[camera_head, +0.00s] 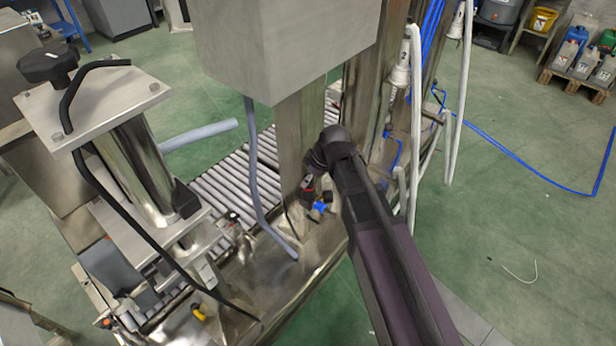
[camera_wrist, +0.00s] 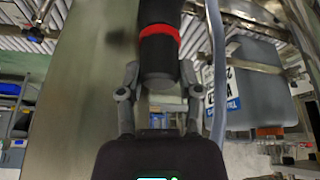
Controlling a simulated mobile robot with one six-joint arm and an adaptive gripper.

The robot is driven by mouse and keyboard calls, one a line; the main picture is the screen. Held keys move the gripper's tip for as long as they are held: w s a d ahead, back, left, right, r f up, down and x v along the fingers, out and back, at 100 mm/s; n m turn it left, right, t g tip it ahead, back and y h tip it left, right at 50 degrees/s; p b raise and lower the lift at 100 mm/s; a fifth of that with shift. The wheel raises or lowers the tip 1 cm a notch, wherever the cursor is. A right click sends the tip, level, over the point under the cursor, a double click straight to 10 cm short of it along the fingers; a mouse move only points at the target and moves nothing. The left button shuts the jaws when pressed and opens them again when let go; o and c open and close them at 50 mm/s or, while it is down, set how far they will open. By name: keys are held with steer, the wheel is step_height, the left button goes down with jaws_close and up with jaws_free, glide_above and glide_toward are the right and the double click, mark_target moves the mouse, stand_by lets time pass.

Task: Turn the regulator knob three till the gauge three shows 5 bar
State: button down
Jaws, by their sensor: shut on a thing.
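In the wrist view a black cylindrical knob with a red band (camera_wrist: 160,45) stands straight ahead of my gripper (camera_wrist: 160,78). The two fingers are closed on its near end, one on each side. In the head view my gripper (camera_head: 316,192) is low against the steel post (camera_head: 301,130), partly hidden by my own dark arm. A small red and black part (camera_head: 308,183) and a blue star-shaped handle (camera_head: 320,207) show beside it. I cannot read a number on the knob. No gauge face is readable in either view.
A large steel box (camera_head: 285,45) hangs over the post. A grey hose (camera_head: 255,165) runs down left of it, with a roller conveyor (camera_head: 235,180) behind. The wrist view shows a grey container (camera_wrist: 262,85) close on the right.

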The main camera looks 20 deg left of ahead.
steer(key=shift+m, duration=0.6)
steer(key=m+t, duration=0.1)
steer(key=m, duration=0.2)
steer(key=shift+t+h, duration=0.4)
steer(key=shift+w+m+t+h, duration=0.1)
steer(key=shift+m+t+h, duration=0.2)
steer(key=shift+m, duration=0.9)
steer(key=shift+m+t+h, duration=0.3)
steer(key=shift+m, duration=0.9)
steer(key=shift+c, duration=1.3)
jaws_free()
step_height(320, 180, up, 9)
steer(key=p, duration=0.9)
